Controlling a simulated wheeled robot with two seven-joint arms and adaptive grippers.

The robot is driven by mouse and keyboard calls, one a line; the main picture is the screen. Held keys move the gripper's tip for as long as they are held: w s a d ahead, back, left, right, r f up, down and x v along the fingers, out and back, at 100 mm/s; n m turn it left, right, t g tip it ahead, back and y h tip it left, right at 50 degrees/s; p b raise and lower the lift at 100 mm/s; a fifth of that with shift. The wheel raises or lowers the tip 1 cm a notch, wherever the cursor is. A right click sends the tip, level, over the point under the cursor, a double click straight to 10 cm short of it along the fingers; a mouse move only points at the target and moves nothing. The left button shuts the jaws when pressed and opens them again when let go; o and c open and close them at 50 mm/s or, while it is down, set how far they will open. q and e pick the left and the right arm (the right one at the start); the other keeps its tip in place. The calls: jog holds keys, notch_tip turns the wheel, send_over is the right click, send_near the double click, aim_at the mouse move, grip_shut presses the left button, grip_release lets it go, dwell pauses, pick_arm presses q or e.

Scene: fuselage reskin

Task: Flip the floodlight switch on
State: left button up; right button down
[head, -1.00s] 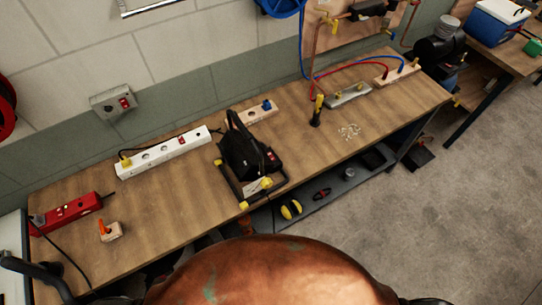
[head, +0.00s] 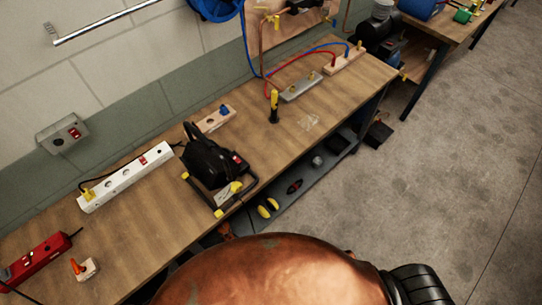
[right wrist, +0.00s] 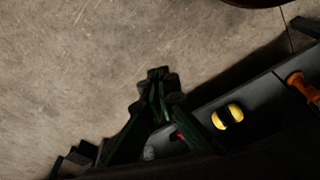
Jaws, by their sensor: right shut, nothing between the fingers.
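The floodlight (head: 208,160) is a black lamp on a tubular stand with yellow feet, on the wooden workbench (head: 150,235) in the head view. A small red switch (head: 237,158) shows on its right side; I cannot tell its position. My right gripper (right wrist: 158,78) shows in the right wrist view, shut and empty. It is above the floor and beside the lower shelf, apart from the floodlight, which is not in that view. My left gripper is not in view.
A white power strip (head: 125,177) and a red one (head: 38,260) lie on the bench. A yellow-handled tool (head: 274,105) stands right of the floodlight. Yellow earmuffs (head: 267,208) lie on the lower shelf (head: 325,172). Open concrete floor (head: 440,190) lies to the right.

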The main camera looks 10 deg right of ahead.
jog(key=w+a+r+t, duration=0.1)
jog(key=w+r, duration=0.4)
jog(key=r, duration=0.5)
jog(key=w+a+r+t, duration=0.15)
jog(key=w+r, duration=0.35)
jog(key=r, duration=0.5)
jog(key=w+r+t, duration=0.2)
jog(key=w+r, duration=0.3)
jog(key=r, duration=0.5)
jog(key=w+a+r+n+t+y, duration=0.25)
jog(key=w+a+r+t, duration=0.35)
jog(key=w+a+r, duration=0.55)
jog(key=w+a+r+n+y, duration=0.1)
jog(key=w+a+r+y, duration=0.1)
jog(key=a, duration=0.5)
jog(key=w+a+r+n+t+y, duration=0.1)
jog(key=a+r+n+y, duration=0.1)
jog(key=a, duration=0.4)
jog(key=r+y, duration=0.1)
jog(key=y, duration=0.1)
jog(key=shift+w+a+y, duration=0.35)
jog(key=shift+w+a, duration=0.05)
